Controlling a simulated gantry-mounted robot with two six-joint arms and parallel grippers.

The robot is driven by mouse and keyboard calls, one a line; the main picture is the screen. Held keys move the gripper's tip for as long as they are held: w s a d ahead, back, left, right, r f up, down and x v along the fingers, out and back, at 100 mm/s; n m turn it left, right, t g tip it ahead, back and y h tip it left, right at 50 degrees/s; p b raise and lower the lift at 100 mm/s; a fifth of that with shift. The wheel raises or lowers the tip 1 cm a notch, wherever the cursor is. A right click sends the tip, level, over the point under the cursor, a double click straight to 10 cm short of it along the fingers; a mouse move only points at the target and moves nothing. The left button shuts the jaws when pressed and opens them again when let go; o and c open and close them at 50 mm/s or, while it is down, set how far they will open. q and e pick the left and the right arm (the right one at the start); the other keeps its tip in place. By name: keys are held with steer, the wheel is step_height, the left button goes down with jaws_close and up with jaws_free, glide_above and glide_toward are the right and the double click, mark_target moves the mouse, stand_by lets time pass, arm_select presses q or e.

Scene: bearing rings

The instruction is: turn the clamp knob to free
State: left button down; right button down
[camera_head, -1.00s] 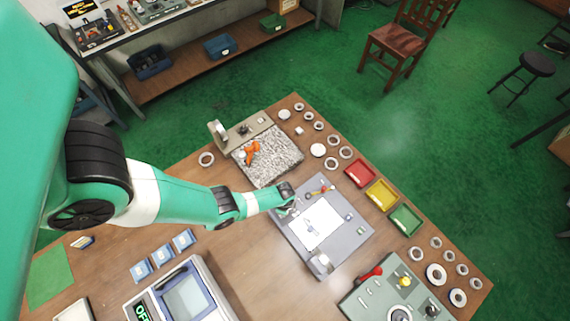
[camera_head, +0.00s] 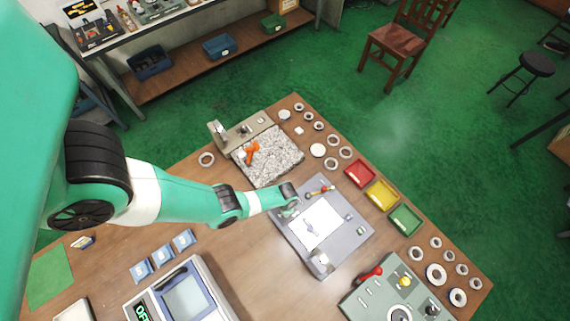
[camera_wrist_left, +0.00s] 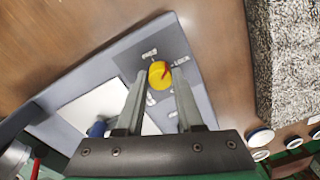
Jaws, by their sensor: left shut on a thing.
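The clamp knob (camera_wrist_left: 159,76) is yellow with a red pointer. It shows in the left wrist view on a dark grey plate, with small white labels around it. The pointer is tilted toward the upper-right label (camera_wrist_left: 180,61). My left gripper (camera_wrist_left: 159,80) is shut on the knob, one finger on each side. In the head view my left gripper (camera_head: 287,211) is at the left edge of the grey fixture (camera_head: 350,245), and the knob is hidden there by the gripper and wrist. My right gripper is not in view.
A granite slab (camera_head: 275,165) with an orange item on it lies behind the fixture. Red (camera_head: 360,173), yellow (camera_head: 382,195) and green (camera_head: 405,220) trays stand to the right. Several rings lie along the table edge. A control panel (camera_head: 370,300) is in front.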

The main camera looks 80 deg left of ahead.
arm_select(q)
steer(key=n, duration=0.5)
steer(key=shift+n, duration=0.3)
steer(key=n, duration=0.5)
steer(key=shift+n, duration=0.4)
steer(key=c, duration=0.5)
jaws_free()
steer(key=shift+c, duration=0.2)
steer(key=shift+r, duration=0.1)
